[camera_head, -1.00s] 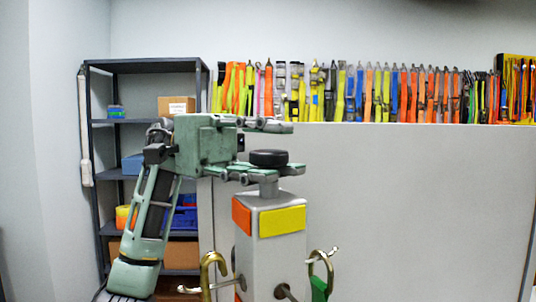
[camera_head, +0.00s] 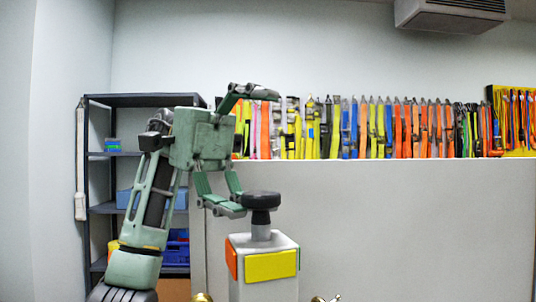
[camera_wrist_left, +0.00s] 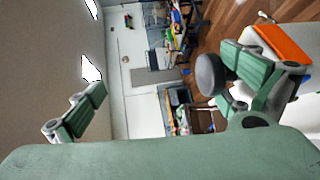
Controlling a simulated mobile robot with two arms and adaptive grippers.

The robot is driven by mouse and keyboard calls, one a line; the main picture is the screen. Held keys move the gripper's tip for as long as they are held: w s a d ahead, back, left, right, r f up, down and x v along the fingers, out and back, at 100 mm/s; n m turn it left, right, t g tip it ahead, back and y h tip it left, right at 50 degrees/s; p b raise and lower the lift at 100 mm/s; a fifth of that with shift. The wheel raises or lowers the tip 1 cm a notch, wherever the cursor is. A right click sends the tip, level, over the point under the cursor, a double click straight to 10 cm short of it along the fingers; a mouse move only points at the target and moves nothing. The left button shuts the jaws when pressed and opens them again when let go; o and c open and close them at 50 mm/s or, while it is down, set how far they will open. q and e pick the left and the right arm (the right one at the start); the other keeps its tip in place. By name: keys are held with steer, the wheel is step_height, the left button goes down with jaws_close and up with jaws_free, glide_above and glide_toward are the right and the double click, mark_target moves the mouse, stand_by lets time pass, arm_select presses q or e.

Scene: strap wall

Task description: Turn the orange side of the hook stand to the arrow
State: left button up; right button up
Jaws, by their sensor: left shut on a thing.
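The hook stand (camera_head: 263,288) is a grey post with a yellow panel (camera_head: 271,265) facing me and an orange panel (camera_head: 232,258) on its left side. A round black knob (camera_head: 262,200) tops it; the knob also shows in the left wrist view (camera_wrist_left: 209,75), beside an orange panel (camera_wrist_left: 283,45). My left gripper (camera_head: 240,150) is shut on the knob: its lower fingers are bent against the knob's left side, while its upper finger stands well apart above. Brass hooks (camera_head: 325,299) barely show at the bottom edge. I see no arrow. My right gripper is out of view.
A pale partition (camera_head: 400,220) stands behind the stand, with a row of colourful straps (camera_head: 370,128) above it. A dark shelf (camera_head: 140,100) with boxes is behind my left arm. Free room lies right of the stand.

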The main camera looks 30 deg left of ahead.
arm_select(q)
steer(key=shift+a+r+p, duration=0.35)
steer(key=shift+a+r, duration=0.25)
steer(key=shift+c, duration=1.2)
steer(key=shift+w+a+r+p, duration=0.1)
steer(key=shift+w+a+p, duration=0.1)
steer(key=shift+a+p, duration=0.5)
steer(key=shift+c, duration=0.5)
steer(key=shift+w+a+p, duration=0.15)
steer(key=shift+a+p, duration=0.15)
steer(key=shift+a, duration=0.05)
steer(key=c, duration=0.6)
steer(key=shift+a, duration=0.35)
steer(key=shift+c, duration=1.4)
steer(key=a+p, duration=0.1)
steer(key=p, duration=0.1)
steer(key=w+a+p, duration=0.1)
steer(key=p, duration=0.1)
steer(key=a+f+p, duration=0.1)
steer(key=p, duration=0.2)
steer(key=shift+w+a, duration=0.4)
steer(key=shift+f, duration=0.1)
